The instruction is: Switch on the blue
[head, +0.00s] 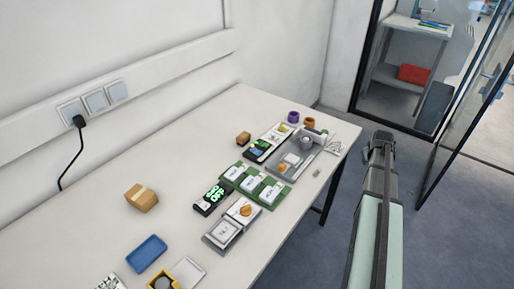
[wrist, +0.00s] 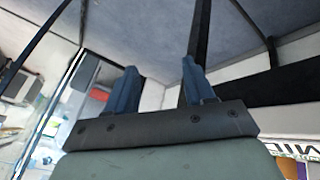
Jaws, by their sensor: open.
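A blue tray-like item (head: 147,253) lies flat near the front of the white table in the head view; it is the clearest blue thing there. A green board (head: 257,185) with several white switch-like modules lies mid-table; their markings are too small to read, and I cannot tell which one is blue. A grey unit with an orange knob (head: 245,209) sits just in front of it. My gripper (head: 381,137) is raised off the table's right side, apart from all these. In the wrist view its two fingers (wrist: 160,82) stand apart with nothing between them.
A black box with a glowing green display (head: 212,198) stands beside the board. A cardboard box (head: 142,198) and a yellow-black item (head: 163,282) are further left. A grey machine (head: 296,154) and purple and orange cups (head: 292,117) are at the back. A glass door (head: 470,110) stands to the right.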

